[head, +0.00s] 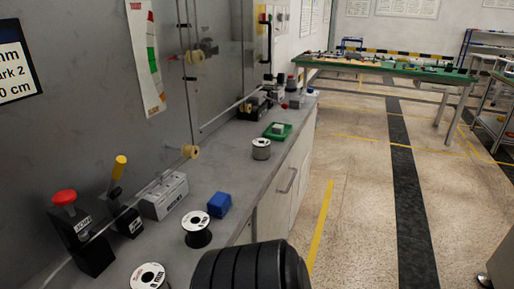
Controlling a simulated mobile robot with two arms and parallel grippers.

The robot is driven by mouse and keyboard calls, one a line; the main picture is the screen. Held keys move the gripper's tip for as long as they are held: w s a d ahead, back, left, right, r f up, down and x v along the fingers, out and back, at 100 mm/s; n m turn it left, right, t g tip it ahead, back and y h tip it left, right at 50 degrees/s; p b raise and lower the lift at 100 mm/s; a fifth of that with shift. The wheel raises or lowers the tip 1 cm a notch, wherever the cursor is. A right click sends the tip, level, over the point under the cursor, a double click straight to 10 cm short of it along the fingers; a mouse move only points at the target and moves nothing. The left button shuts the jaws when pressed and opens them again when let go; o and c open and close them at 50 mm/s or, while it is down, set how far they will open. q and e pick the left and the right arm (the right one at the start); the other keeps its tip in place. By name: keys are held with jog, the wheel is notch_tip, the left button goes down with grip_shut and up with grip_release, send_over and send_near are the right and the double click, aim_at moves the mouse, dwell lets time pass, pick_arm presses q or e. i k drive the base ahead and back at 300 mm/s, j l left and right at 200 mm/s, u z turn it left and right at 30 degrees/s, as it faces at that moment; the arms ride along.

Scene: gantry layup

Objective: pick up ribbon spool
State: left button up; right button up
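Several spools with white label faces stand on the grey counter (232,167) along the left wall. One black spool (198,231) stands near the middle of the near counter, beside a blue block. Another spool (149,276) is at the bottom edge and is partly cut off. A grey spool (261,150) stands farther back near the counter's front edge. I cannot tell which one is the ribbon spool. Neither of my grippers shows in the head view, and no spool is seen held.
A blue block (219,204), grey box (164,196), yellow-handled lever (118,172) and red button (65,198) crowd the near counter. A green tray (278,131) sits farther back. A black ridged shape hides the counter's near front edge. The floor (350,200) right of the cabinets is clear.

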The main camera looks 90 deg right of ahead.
aim_at(261, 147)
jog(key=z, duration=0.45)
jog(key=l+z, duration=0.15)
jog(key=z, duration=0.25)
jog(key=l+z, duration=0.1)
jog(key=z, duration=0.35)
jog(key=k+l+z, duration=0.1)
jog(key=z, duration=0.75)
jog(key=l+z, duration=0.15)
jog(key=z, duration=0.3)
jog(key=i+j, duration=0.05)
